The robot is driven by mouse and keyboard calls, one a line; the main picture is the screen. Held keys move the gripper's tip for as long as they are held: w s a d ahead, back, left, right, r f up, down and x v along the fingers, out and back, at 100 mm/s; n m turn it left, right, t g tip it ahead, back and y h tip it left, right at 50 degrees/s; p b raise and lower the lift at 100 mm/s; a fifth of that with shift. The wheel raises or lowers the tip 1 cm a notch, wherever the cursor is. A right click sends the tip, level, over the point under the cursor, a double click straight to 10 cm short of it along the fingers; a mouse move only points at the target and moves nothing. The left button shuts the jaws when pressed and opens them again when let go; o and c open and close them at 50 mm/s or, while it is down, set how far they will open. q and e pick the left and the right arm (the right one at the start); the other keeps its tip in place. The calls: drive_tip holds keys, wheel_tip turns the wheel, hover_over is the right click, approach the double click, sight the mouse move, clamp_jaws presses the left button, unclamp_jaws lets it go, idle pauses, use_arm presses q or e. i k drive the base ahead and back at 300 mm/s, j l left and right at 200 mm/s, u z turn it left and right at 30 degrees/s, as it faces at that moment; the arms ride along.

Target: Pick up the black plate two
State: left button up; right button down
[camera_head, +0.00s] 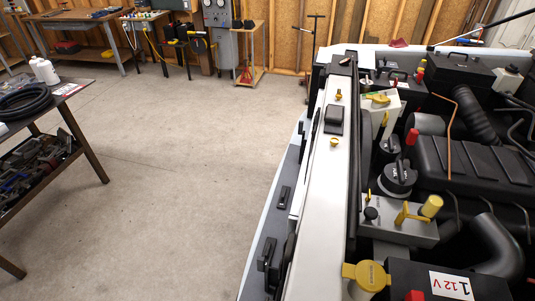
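I cannot tell which thing is black plate two. A small black rectangular piece (334,119) lies on the white front panel (325,205) of the vehicle. A slim black piece (283,197) and a bulkier black piece (266,254) sit lower down on the grey outer ledge to the left of that panel. Neither of my grippers shows in the head view.
The open engine bay on the right holds a black engine cover (470,165), a battery (430,285) marked 12V, yellow caps and hoses. A dark workbench (65,105) with a coiled black hose (25,102) stands at left. The concrete floor (175,165) between is clear.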

sight(269, 247)
drive_tip(key=k+j+z, duration=0.5)
drive_tip(key=k+j, duration=0.45)
drive_tip(key=k, duration=0.2)
